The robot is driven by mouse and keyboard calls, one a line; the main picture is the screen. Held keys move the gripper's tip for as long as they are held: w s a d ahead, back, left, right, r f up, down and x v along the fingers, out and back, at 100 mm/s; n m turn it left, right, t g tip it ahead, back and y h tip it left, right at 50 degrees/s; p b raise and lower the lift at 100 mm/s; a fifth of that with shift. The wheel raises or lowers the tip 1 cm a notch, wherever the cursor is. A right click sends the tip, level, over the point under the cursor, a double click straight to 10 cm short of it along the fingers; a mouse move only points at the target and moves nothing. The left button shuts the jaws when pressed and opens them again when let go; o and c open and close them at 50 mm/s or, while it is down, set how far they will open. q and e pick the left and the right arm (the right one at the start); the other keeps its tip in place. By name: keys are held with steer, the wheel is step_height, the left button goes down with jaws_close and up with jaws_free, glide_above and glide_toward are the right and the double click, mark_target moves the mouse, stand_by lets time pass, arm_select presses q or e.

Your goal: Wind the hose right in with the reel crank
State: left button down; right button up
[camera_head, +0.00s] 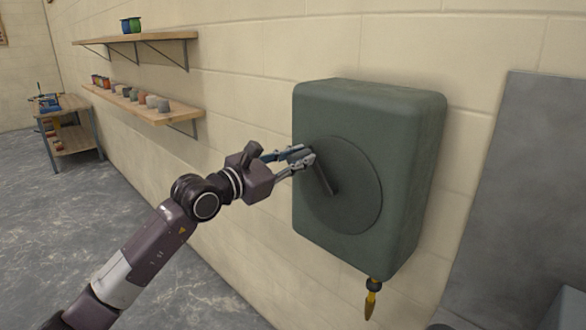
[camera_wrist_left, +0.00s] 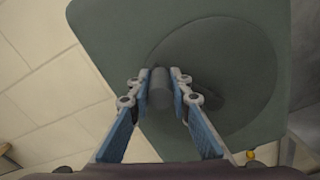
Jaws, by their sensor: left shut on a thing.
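The hose reel (camera_head: 405,125) is a dark green box mounted on the wall, with a round disc (camera_head: 357,205) on its front face. The crank (camera_head: 326,180) is a dark arm on that disc, running from its upper left part towards its middle. My left gripper (camera_head: 305,158) is at the crank's outer end. In the left wrist view its blue-sided fingers close on both sides of the crank's grey cylindrical handle (camera_wrist_left: 160,88). A short hose end with a yellow nozzle (camera_head: 371,302) hangs just below the box. My right gripper is not in view.
Two wooden shelves (camera_head: 150,112) with small pots are on the wall at left. A workbench (camera_head: 62,104) stands far left. A grey panel (camera_head: 525,200) leans or stands at the wall on the right. The floor (camera_head: 200,270) beside my arm is clear.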

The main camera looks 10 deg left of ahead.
arm_select(q)
steer(key=s+d+r+m+b, duration=0.2)
steer(key=s+d+m+b, duration=0.1)
steer(key=d+m+b, duration=0.2)
steer(key=shift+s+d+m+b, duration=0.15)
steer(key=shift+s+m+b, duration=0.1)
steer(key=shift+m+b, duration=1.15)
steer(key=shift+n, duration=0.3)
steer(key=c, duration=2.1)
jaws_free()
steer(key=shift+f, duration=0.1)
steer(key=o, duration=0.3)
steer(key=shift+s+d, duration=0.1)
steer(key=shift+d, duration=0.05)
steer(key=shift+o, duration=0.2)
